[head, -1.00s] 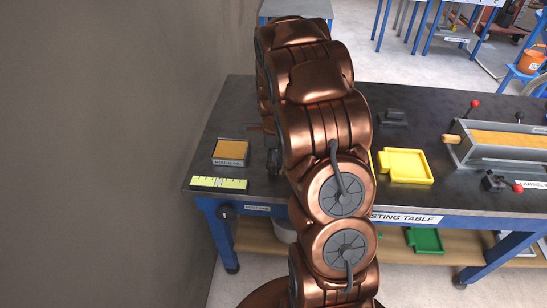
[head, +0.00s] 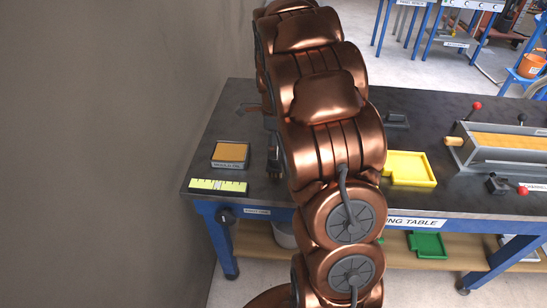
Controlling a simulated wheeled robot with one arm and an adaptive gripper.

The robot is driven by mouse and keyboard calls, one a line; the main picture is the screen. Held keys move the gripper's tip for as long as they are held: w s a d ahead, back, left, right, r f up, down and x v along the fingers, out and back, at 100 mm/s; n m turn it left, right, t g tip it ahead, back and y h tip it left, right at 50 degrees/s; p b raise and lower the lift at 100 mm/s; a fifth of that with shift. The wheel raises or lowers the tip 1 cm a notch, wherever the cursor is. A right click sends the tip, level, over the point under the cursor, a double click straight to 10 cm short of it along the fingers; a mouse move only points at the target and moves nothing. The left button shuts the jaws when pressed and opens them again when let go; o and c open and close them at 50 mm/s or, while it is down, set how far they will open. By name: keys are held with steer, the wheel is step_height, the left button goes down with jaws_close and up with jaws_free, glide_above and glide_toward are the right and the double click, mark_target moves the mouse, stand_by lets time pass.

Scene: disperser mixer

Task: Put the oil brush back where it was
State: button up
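My arm runs up the middle of the head view and hides much of the table behind it. A dark part of my gripper (head: 274,160) shows at the arm's left edge, low over the table; its fingertips are mostly hidden. No other part of a brush shows clearly.
The dark tabletop (head: 219,125) carries a tan-topped block (head: 231,154) and a yellow marked strip (head: 217,185) at left. A yellow tray (head: 409,169) and a long metal trough (head: 490,143) stand at right. A grey wall (head: 100,150) borders the left.

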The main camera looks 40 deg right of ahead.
step_height(320, 180, up, 4)
steer(key=shift+f+b, duration=0.1)
steer(key=shift+b, duration=0.2)
steer(key=shift+r, duration=0.5)
steer(key=shift+s+a+r, duration=0.1)
steer(key=shift+a, duration=0.05)
steer(key=s+a+r+n+g, duration=0.1)
steer(key=s+a+r+n, duration=0.3)
steer(key=s+a+n, duration=1.05)
steer(key=s+a+f+n, duration=0.1)
steer(key=s+a+n, duration=0.2)
steer(key=s+n, duration=0.3)
steer(key=s+a+f+n, duration=0.1)
steer(key=s+a+n, duration=0.2)
steer(key=s, duration=0.7)
steer(key=n, duration=0.2)
steer(key=shift+f+n+g, duration=0.15)
steer(key=shift+n+g, duration=0.2)
steer(key=shift+g, duration=0.05)
steer(key=shift+a, duration=0.1)
